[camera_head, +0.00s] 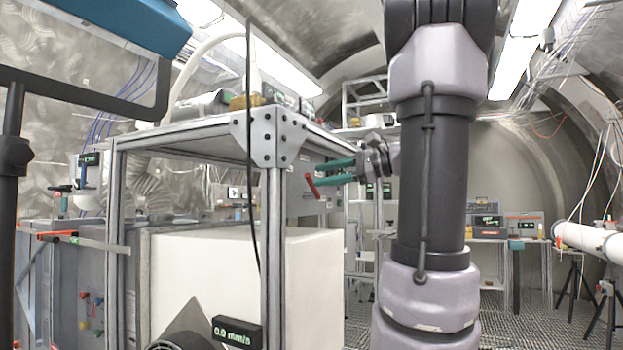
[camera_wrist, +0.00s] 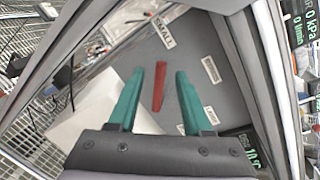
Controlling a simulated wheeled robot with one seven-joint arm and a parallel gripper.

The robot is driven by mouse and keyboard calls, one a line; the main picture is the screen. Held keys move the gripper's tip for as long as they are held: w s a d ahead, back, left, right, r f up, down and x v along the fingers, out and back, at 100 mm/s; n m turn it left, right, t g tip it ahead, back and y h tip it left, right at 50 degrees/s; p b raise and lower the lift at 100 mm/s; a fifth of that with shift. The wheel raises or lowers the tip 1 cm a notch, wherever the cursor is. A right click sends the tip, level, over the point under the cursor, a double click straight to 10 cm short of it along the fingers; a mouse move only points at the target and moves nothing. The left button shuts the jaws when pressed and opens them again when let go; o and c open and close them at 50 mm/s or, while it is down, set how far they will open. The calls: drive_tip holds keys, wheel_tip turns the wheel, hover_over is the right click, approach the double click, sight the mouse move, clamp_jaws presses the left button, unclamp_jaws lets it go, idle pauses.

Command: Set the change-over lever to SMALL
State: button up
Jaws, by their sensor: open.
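The red change-over lever (camera_wrist: 160,86) lies between my two teal fingers in the wrist view, with a gap on each side. It points up the picture, tilted slightly right. A white label reading SMALL (camera_wrist: 164,31) is on the grey panel (camera_wrist: 200,45) above its tip. In the head view the lever (camera_head: 312,186) shows as a red bar at the fingertips of my gripper (camera_head: 319,173). My gripper is open. Whether a finger touches the lever cannot be told.
A metal frame post (camera_head: 273,230) and corner plate stand left of my gripper. A white block (camera_head: 200,270) sits inside the frame. A display reading 0.0 mm/s (camera_head: 237,333) is at the front. Shelves and a bench (camera_head: 500,240) stand further back.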

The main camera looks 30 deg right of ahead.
drive_tip(key=f+v, duration=0.1)
drive_tip(key=v, duration=0.5)
drive_tip(key=shift+r, duration=0.4)
drive_tip(key=s+a+f+n+g+h, duration=0.2)
drive_tip(key=s+a+f+n+h, duration=0.2)
drive_tip(key=a+f+n, duration=0.2)
drive_tip(key=s+a+f+n+g+h, duration=0.2)
drive_tip(key=s+a+f+n+h, duration=0.2)
drive_tip(key=a+f+n, duration=0.3)
drive_tip(key=a+f+h, duration=0.1)
drive_tip(key=a+f, duration=0.2)
drive_tip(key=f, duration=0.1)
drive_tip(key=shift+s+a+f, duration=0.35)
drive_tip(key=shift+s+a, duration=0.05)
idle(0.3)
